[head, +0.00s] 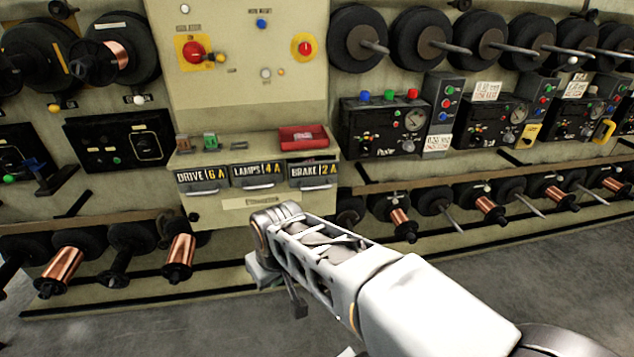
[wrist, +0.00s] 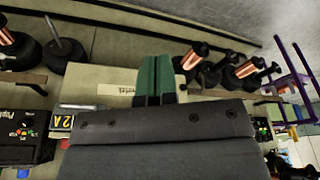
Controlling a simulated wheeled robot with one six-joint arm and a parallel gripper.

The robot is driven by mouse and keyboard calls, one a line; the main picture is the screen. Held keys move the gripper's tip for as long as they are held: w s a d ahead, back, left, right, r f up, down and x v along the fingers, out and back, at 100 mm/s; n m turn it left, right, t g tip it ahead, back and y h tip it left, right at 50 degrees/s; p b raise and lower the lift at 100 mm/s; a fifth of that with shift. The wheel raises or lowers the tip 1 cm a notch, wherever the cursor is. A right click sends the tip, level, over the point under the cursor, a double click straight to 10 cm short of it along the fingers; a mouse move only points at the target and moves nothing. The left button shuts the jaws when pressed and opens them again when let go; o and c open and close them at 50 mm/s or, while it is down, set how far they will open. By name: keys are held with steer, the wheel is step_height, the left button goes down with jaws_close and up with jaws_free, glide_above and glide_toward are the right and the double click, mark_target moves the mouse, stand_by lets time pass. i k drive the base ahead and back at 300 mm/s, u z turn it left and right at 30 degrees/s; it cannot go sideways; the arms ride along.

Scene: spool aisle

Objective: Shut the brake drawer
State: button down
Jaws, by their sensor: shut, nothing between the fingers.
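The brake drawer (head: 313,171) is the rightmost of three small drawers in the beige cabinet, with a black "BRAKE 2 A" label and a pale bar handle. I cannot tell for sure how far it stands out. In the wrist view its label (wrist: 63,122) shows sideways at the left, partly hidden by my gripper's dark body. My gripper (wrist: 156,62) has its green fingers shut together and empty, over a beige panel and to the right of the drawer handle. In the head view my arm reaches up below the drawers; the fingers are not clear there.
The drive drawer (head: 203,179) and lamps drawer (head: 258,175) sit to the left. A red tray (head: 303,137) rests on the ledge above. Spools on rods (head: 487,207) stick out at both sides. Grey floor (head: 520,270) is clear at the right.

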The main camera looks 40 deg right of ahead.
mark_target(302, 174)
steer(key=u, duration=0.55)
steer(key=k, duration=1.25)
steer(key=u, duration=0.75)
steer(key=i, duration=0.9)
steer(key=z, duration=0.6)
steer(key=i, duration=0.8)
steer(key=z, duration=1)
steer(key=i, duration=0.3)
steer(key=z, duration=0.3)
